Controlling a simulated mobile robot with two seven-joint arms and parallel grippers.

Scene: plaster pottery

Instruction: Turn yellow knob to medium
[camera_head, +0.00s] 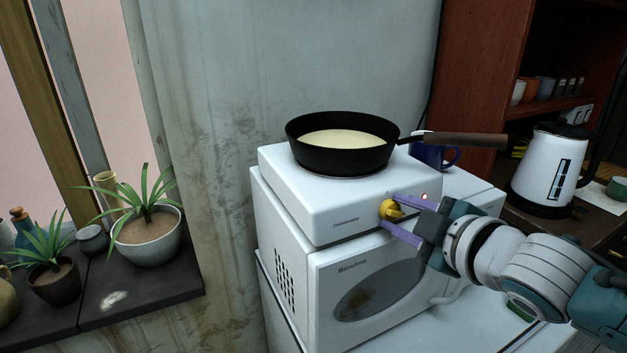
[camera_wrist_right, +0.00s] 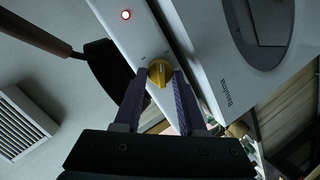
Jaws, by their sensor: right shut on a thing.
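The yellow knob (camera_head: 391,211) is on the front face of a white hot plate (camera_head: 320,208). It also shows in the right wrist view (camera_wrist_right: 160,73). My right gripper (camera_head: 391,210) has its two purple fingers on either side of the knob and is shut on it. In the right wrist view the fingertips (camera_wrist_right: 160,75) meet the knob's sides. A red light (camera_head: 424,197) glows on the hot plate to the right of the knob. My left gripper is not in view.
A black pan (camera_head: 345,160) with pale contents sits on the hot plate, its brown handle (camera_head: 465,140) pointing right. The hot plate stands on a white microwave (camera_head: 345,290). A blue mug (camera_head: 432,154) and white kettle (camera_head: 541,170) stand right. Potted plants (camera_head: 148,240) line the left ledge.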

